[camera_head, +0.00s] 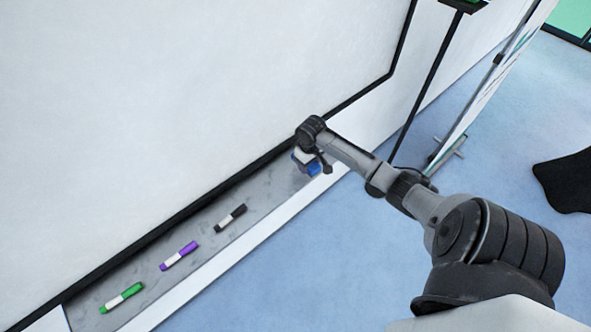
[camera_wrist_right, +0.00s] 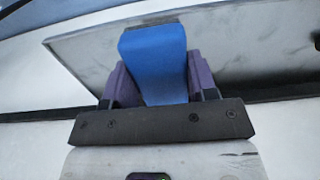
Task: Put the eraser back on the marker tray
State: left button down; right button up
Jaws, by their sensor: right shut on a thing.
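The eraser (camera_wrist_right: 155,62) is a blue block held between the two fingers of my right gripper (camera_wrist_right: 152,82) in the right wrist view. In the head view the eraser (camera_head: 313,169) shows as a small blue patch under my right gripper (camera_head: 308,163), which is shut on it. The eraser is over the right end of the grey marker tray (camera_head: 200,248) below the whiteboard. I cannot tell whether it touches the tray. The tray also shows behind the eraser in the wrist view (camera_wrist_right: 240,35). My left gripper is not in view.
A black marker (camera_head: 230,218), a purple marker (camera_head: 179,256) and a green marker (camera_head: 121,298) lie on the tray to the left. The whiteboard (camera_head: 190,80) rises behind it. A stand with a thin black pole (camera_head: 428,85) is at the right. Blue floor lies in front.

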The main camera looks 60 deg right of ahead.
send_over(297, 174)
notch_tip(297, 174, down, 3)
jog(key=shift+d+r, duration=0.1)
jog(key=shift+r, duration=0.05)
jog(key=shift+f, duration=2.05)
jog(key=shift+f, duration=0.1)
jog(key=o, duration=0.9)
